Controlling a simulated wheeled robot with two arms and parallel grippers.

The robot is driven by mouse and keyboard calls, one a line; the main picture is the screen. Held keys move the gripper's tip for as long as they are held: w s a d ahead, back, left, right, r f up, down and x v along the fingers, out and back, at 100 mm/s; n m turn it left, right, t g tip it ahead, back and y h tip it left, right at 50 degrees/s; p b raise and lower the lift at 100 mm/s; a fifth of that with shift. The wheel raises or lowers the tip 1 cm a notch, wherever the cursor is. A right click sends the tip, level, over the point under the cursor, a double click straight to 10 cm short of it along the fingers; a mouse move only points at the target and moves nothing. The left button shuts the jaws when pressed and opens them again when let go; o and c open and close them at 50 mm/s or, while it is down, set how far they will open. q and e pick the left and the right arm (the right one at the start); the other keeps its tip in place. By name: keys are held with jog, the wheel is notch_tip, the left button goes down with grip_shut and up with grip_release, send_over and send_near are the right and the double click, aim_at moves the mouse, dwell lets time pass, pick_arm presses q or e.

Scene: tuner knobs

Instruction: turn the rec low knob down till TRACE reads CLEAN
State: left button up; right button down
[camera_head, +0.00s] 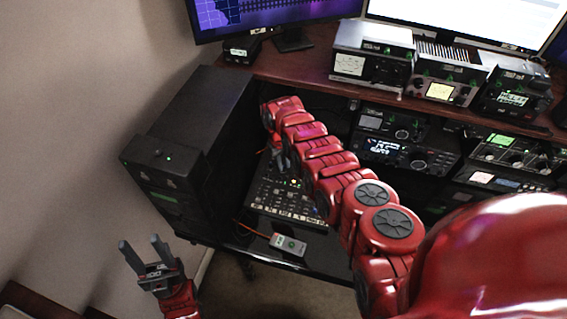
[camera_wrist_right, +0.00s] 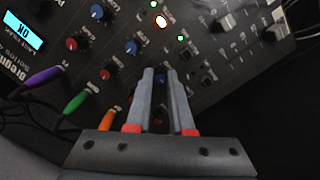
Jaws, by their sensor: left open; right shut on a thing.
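In the right wrist view, the black mixer panel (camera_wrist_right: 216,75) carries rows of red and blue knobs. My right gripper (camera_wrist_right: 161,76) has its two grey fingers close together over the panel, shut on a small knob that the fingers mostly hide. I cannot read the label of this knob. In the head view, the mixer (camera_head: 288,203) lies on the desk below my right arm, which hides part of it; its fingertips are not clear there. My left gripper (camera_head: 141,252) is open and empty, off the desk at lower left. I cannot make out a TRACE reading.
A lit display (camera_wrist_right: 22,32) shows short text at upper left. Purple (camera_wrist_right: 42,78), green (camera_wrist_right: 75,102) and orange (camera_wrist_right: 88,118) plugs stand close to the right fingers. A small grey box (camera_head: 289,244) sits at the desk's front. A black cabinet (camera_head: 190,130) stands left.

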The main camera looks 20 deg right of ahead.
dwell(0.5)
jog(key=c, duration=0.8)
grip_release()
jog(key=shift+r, duration=0.1)
jog(key=shift+r, duration=0.2)
notch_tip(320, 180, up, 2)
jog(key=shift+w+a+p, duration=0.1)
jog(key=shift+p, duration=0.35)
notch_tip(320, 180, up, 15)
jog(key=a+b, duration=0.1)
